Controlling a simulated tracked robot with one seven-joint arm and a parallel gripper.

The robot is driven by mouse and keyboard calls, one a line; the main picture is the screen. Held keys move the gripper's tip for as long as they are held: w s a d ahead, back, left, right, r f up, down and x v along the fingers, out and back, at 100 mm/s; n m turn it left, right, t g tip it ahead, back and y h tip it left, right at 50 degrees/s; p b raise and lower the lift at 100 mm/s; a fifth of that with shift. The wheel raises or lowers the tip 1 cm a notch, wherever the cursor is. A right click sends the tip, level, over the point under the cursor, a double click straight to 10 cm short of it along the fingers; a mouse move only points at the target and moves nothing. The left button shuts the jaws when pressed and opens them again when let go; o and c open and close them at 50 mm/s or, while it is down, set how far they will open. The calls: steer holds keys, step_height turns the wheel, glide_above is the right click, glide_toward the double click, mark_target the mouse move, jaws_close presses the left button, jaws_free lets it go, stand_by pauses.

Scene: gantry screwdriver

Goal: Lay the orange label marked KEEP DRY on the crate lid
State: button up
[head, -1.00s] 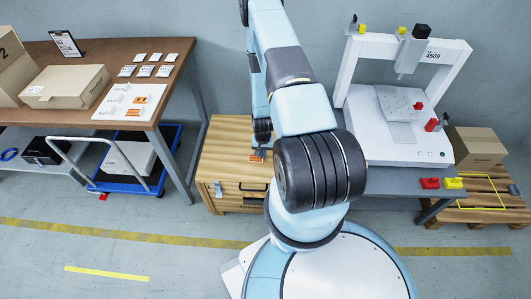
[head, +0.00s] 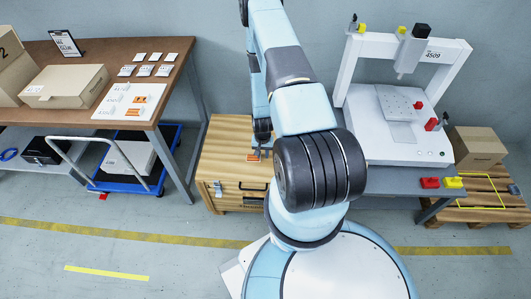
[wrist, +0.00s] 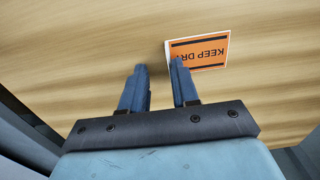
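The orange label marked KEEP DRY (wrist: 203,50) shows in the wrist view against the wooden crate lid (wrist: 70,45), its text upside down. It looks flat on the lid. My gripper (wrist: 158,66) is open, with a gap of bare wood between its fingers. The right finger covers the label's lower left corner; I cannot tell if they touch. In the head view the label (head: 253,157) is a small orange patch on the crate lid (head: 224,145), just below my fingertips. My arm hides the right part of the crate.
A brown bench (head: 185,73) at left holds boxes, small cards and a white label sheet (head: 112,103) with orange labels. A white gantry machine (head: 352,75) stands to the right of the crate. A blue cart (head: 170,148) is under the bench.

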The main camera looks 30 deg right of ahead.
step_height(320, 180, up, 14)
steer(key=shift+f, duration=0.2)
stand_by(0.5)
